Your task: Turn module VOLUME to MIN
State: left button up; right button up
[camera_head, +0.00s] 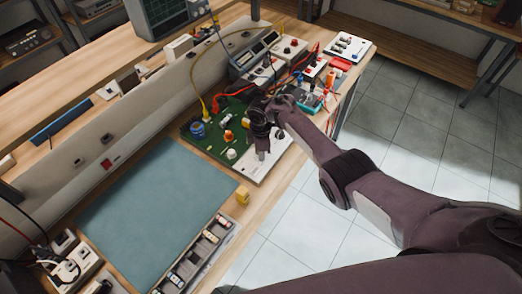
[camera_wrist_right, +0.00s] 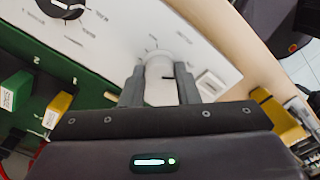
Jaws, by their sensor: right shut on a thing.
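The white module panel (camera_head: 247,172) stands at the right side of the green board on the bench. In the right wrist view the panel (camera_wrist_right: 115,35) fills the upper part, with a pale knob (camera_wrist_right: 159,66) on it. My right gripper (camera_wrist_right: 159,86) has one finger on each side of this knob and is shut on it. A dark mark shows on the knob, and small scale marks surround it. The labels are too small to read. In the head view my right gripper (camera_head: 262,153) reaches down onto the panel and hides part of it. My left gripper is out of view.
A black knob (camera_wrist_right: 62,7) with a scale sits farther along the panel, and a small white square part (camera_wrist_right: 210,86) is beside the gripped knob. The green board (camera_head: 205,147) holds several components. Red cables and other modules crowd behind. The blue mat (camera_head: 155,205) is bare.

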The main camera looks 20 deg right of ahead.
jog(key=shift+w+n, duration=0.1)
jog(key=shift+n, duration=1.2)
jog(key=shift+b, duration=0.3)
jog(key=o, duration=1)
jog(key=shift+c, duration=0.2)
notch_tip(320, 180, up, 8)
jog(key=shift+f+p, duration=0.1)
jog(key=shift+p, duration=0.7)
